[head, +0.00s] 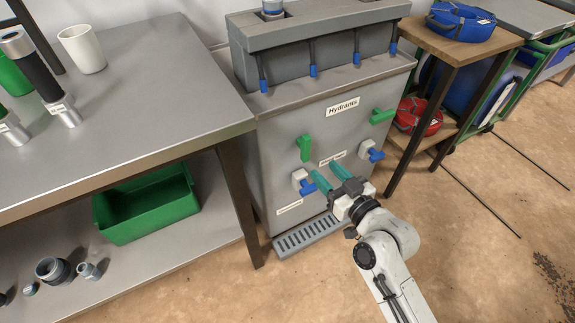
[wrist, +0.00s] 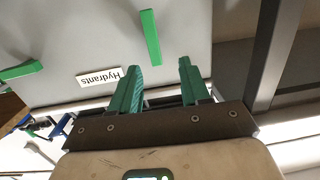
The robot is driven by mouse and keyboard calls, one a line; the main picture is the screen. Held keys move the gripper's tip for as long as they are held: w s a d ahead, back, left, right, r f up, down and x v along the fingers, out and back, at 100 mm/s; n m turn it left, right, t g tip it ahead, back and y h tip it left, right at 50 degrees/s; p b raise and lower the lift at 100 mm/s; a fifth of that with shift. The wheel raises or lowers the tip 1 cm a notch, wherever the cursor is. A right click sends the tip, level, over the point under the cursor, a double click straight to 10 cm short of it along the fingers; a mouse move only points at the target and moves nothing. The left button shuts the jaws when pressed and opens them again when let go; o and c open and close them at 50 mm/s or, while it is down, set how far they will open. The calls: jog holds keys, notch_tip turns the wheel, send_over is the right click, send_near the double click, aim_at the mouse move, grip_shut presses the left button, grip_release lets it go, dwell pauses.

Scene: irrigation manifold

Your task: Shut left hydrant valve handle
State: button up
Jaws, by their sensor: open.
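The left hydrant valve handle (head: 305,148) is a green lever standing upright on the grey hydrant cabinet (head: 280,150). It also shows in the wrist view (wrist: 150,37), just beyond the fingertips and in line with the gap between them. My gripper (head: 323,167) has teal fingers, spread apart and empty. In the head view it is just below and right of the left handle. It also shows in the wrist view (wrist: 158,64). I see no contact with the handle.
The right green handle (head: 383,116) lies roughly level. Below the handles are blue-levered taps, left (head: 320,182) and right (head: 371,151), the left one close to my fingers. A drain grate (head: 308,235) sits on the floor. A metal workbench (head: 130,110) stands left, a wooden-topped stand right.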

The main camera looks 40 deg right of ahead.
aim_at(308, 148)
jog(key=shift+m+t+h, duration=0.3)
jog(key=shift+t+h, duration=0.1)
jog(key=shift+h, duration=0.1)
jog(key=x, duration=0.3)
jog(key=b+x, duration=0.1)
jog(key=x, duration=0.7)
jog(key=shift+d+f, duration=0.3)
jog(key=shift+d, duration=0.05)
jog(key=shift+c, duration=0.3)
grip_shut()
